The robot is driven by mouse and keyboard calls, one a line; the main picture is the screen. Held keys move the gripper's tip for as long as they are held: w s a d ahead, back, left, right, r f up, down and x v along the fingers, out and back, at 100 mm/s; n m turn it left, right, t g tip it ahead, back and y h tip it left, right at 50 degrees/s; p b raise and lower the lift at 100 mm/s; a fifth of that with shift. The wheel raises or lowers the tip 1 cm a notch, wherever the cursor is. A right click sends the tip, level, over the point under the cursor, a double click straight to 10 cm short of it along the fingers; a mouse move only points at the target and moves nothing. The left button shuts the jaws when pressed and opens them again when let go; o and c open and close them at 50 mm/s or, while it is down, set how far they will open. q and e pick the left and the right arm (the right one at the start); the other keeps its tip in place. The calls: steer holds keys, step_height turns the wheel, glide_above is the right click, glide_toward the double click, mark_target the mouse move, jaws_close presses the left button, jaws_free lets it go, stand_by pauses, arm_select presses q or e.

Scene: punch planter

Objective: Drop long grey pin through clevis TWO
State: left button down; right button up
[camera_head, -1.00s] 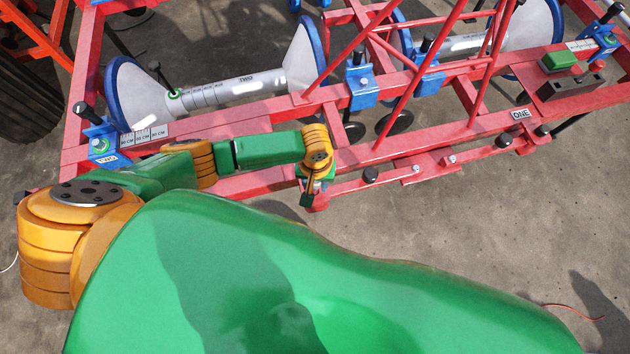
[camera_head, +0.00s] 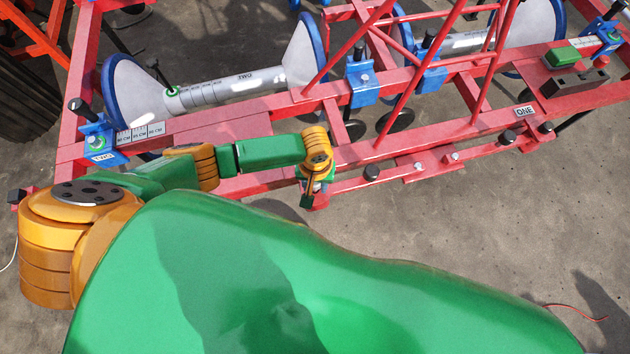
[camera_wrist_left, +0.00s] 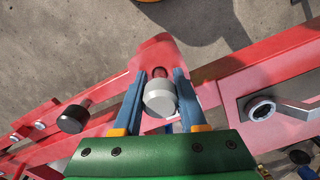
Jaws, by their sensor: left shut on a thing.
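My left gripper (camera_head: 313,187) is at the end of the green and orange arm, over the front red rail near a red bracket (camera_head: 318,203). In the left wrist view its two blue fingers (camera_wrist_left: 160,75) are shut on the grey pin (camera_wrist_left: 160,97), whose light round head faces the camera. A red bracket (camera_wrist_left: 158,50) lies just beyond the pin. The pin's shaft is mostly hidden, and I cannot tell whether it is in a hole. A TWO label is on the grey roller (camera_head: 245,78). My right gripper is not in view.
Red slanting bars (camera_head: 410,85) rise behind. A ONE label (camera_head: 523,111) is at the right.

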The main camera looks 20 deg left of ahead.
arm_select(q)
steer(key=shift+f, duration=0.15)
steer(key=shift+c, duration=1.9)
jaws_free()
step_height(320, 180, up, 7)
steer(key=shift+r+p, duration=0.1)
steer(key=shift+p, duration=0.95)
